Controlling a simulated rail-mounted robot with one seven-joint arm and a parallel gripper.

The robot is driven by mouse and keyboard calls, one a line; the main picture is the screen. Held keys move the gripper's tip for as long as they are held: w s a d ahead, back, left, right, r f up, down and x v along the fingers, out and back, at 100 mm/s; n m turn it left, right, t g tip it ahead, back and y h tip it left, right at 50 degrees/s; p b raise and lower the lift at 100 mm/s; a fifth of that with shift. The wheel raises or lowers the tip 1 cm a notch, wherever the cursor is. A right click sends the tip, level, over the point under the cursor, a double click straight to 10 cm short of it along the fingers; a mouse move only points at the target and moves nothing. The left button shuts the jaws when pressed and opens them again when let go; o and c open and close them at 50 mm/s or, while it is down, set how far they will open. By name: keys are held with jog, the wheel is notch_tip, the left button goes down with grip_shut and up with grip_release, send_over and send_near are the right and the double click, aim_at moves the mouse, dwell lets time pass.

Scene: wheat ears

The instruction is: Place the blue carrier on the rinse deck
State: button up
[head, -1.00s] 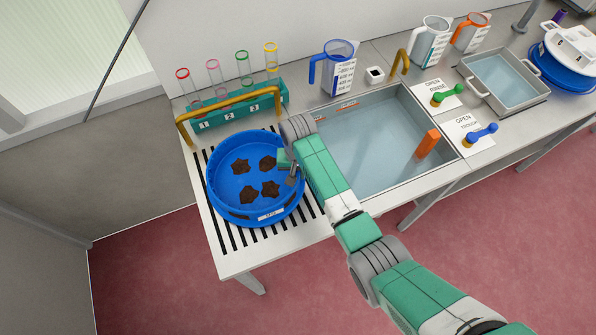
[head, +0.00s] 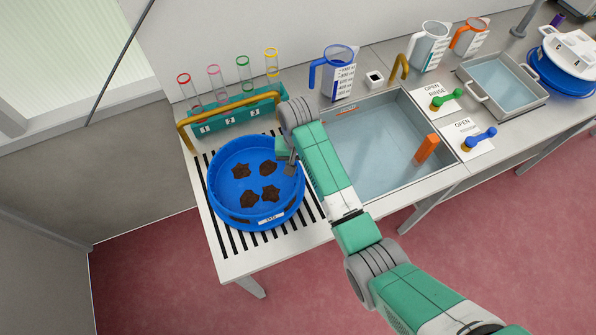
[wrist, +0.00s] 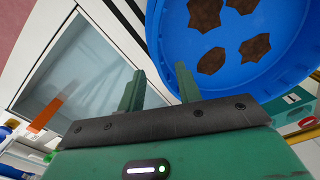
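The blue carrier (head: 232,205), a round open tub with a pale label on its front, sits level on the black-slatted rinse deck (head: 225,255). Several dark brown clumps lie on its floor. My gripper (head: 290,162) is just above the right rim of the carrier in the head view, partly hidden behind my arm. In the wrist view my gripper (wrist: 158,78) has its two green fingers apart with nothing between them. The carrier (wrist: 280,72) is at upper right there, close beside the right finger; whether they touch cannot be told.
A water-filled sink (head: 375,165) with an orange block (head: 427,148) lies right of the deck. A teal rack (head: 235,118) with several tubes and a yellow rail (head: 230,107) stands behind. A blue jug (head: 337,76) and grey basin (head: 505,80) stand farther right.

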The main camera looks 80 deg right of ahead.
notch_tip(320, 180, up, 4)
jog(key=shift+r, duration=0.25)
